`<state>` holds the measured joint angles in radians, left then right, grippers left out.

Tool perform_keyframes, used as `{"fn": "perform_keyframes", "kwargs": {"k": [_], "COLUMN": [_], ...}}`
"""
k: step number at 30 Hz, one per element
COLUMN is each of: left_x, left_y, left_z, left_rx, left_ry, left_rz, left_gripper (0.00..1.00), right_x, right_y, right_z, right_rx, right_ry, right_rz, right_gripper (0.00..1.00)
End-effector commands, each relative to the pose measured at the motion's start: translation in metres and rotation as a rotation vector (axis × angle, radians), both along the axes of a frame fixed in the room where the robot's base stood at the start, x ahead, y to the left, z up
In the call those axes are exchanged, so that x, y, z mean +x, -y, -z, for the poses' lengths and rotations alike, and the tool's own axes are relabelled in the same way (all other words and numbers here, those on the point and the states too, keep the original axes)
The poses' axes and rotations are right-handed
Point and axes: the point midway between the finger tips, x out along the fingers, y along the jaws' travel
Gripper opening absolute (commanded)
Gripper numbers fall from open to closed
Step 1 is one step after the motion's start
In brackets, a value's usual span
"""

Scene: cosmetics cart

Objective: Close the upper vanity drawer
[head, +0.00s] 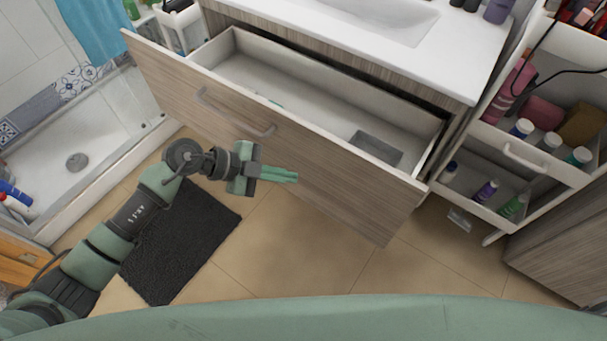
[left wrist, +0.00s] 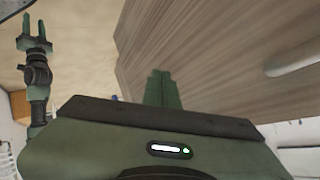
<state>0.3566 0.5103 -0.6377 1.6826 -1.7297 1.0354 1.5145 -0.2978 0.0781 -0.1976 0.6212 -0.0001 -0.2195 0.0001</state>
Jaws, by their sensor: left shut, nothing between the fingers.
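The upper vanity drawer is pulled out in the head view, with a wood-grain front (head: 330,165) and a curved metal handle (head: 235,117). Its pale inside is mostly empty, with a grey tray (head: 376,147) at the right end. My left gripper (head: 296,177) is in front of the drawer front, below and right of the handle, shut and empty. In the left wrist view its fingers (left wrist: 161,78) point toward the wood front (left wrist: 210,60); I cannot tell whether they touch. My right gripper (left wrist: 34,30) shows only in the left wrist view, with its fingers apart.
The vanity's white sink top (head: 400,50) is behind the drawer. A white cart (head: 525,160) with bottles stands on the right. A dark mat (head: 185,240) lies on the tiled floor, and a shower tray (head: 90,140) is on the left.

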Motion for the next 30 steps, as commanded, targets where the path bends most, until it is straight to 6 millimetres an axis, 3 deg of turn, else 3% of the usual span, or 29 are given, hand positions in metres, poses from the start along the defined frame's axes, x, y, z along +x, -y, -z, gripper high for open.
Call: {"fn": "perform_keyframes", "kwargs": {"k": [4, 10, 25, 30], "left_x": [-0.007, -0.004, 0.008, 0.030], "left_y": [-0.025, -0.036, 0.021, 0.036], "left_z": [-0.009, -0.007, 0.070, 0.067], "left_rx": [0.254, 0.363, 0.361, 0.361], "left_ry": [0.046, 0.061, 0.059, 0.064], "left_rz": [0.043, 0.023, 0.023, 0.022], "left_gripper": [0.00, 0.00, 0.00, 0.00], "right_x": [-0.006, -0.008, -0.004, -0.003], "right_y": [0.001, 0.004, 0.005, 0.002], "right_z": [0.002, 0.001, 0.002, 0.001], "right_rx": [-0.002, -0.005, -0.006, -0.002], "right_ry": [-0.010, -0.012, -0.006, -0.005], "right_rz": [0.001, -0.001, -0.004, -0.004], "right_gripper": [0.39, 0.39, 0.39, 0.39]}}
